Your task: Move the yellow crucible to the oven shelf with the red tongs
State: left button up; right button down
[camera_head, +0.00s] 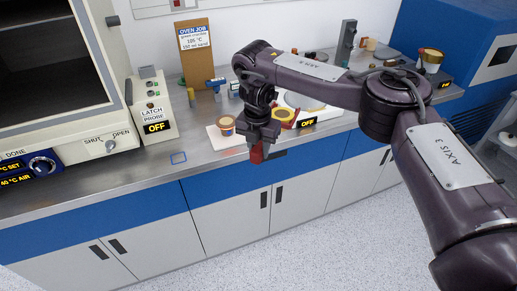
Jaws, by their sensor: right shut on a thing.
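My right gripper (260,142) is over the front edge of the bench, pointing down. It is shut on a red piece (257,154), which looks like part of the red tongs; the rest of the tongs is hard to make out. A small yellow-rimmed, reddish-brown cup (226,126) stands on a white tile left of the gripper. A yellow round thing with red edges (285,114) is just right of the gripper, partly hidden by it. I cannot tell which is the yellow crucible. The oven (50,60) at the left is open, its dark interior showing. My left gripper is out of view.
A grey control box (152,112) reading OFF stands between the oven and the tile. An OFF display (307,122) is right of the gripper. A clipboard (194,50) stands at the back. A blue machine (450,35) is at the right.

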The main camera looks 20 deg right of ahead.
notch_tip(320, 180, up, 8)
jog(key=p, duration=0.7)
jog(key=shift+f, duration=0.2)
jog(key=shift+r, duration=0.9)
notch_tip(320, 180, up, 8)
jog(key=shift+f, duration=0.1)
